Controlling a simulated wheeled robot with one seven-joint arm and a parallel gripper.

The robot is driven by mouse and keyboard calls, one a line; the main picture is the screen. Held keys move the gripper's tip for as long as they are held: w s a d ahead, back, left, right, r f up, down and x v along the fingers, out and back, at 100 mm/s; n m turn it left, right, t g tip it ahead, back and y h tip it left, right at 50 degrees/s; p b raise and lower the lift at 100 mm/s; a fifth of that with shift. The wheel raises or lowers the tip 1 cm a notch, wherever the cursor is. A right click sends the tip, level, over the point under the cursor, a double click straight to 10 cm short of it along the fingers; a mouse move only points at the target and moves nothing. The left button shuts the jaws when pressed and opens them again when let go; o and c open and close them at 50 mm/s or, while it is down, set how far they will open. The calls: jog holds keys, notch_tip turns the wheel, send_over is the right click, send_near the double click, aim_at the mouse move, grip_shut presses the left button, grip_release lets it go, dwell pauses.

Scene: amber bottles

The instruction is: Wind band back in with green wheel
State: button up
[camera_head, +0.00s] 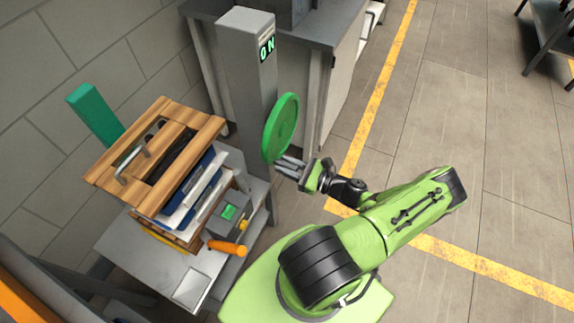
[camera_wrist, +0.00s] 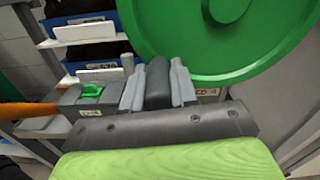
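The green wheel (camera_head: 281,128) stands upright on the side of a grey post (camera_head: 247,65); in the wrist view the wheel (camera_wrist: 215,45) fills the upper right. My gripper (camera_head: 290,166) is at the wheel's lower edge. In the wrist view my gripper (camera_wrist: 158,86) has its two grey fingers on either side of a dark rounded handle (camera_wrist: 157,78), with no clear gap, so it looks shut on it. Where the handle joins the wheel is hidden. I cannot make out a band in either view.
The post's display (camera_head: 266,47) shows green characters like "0 N". Open floor lies right.

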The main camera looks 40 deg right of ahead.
grip_shut()
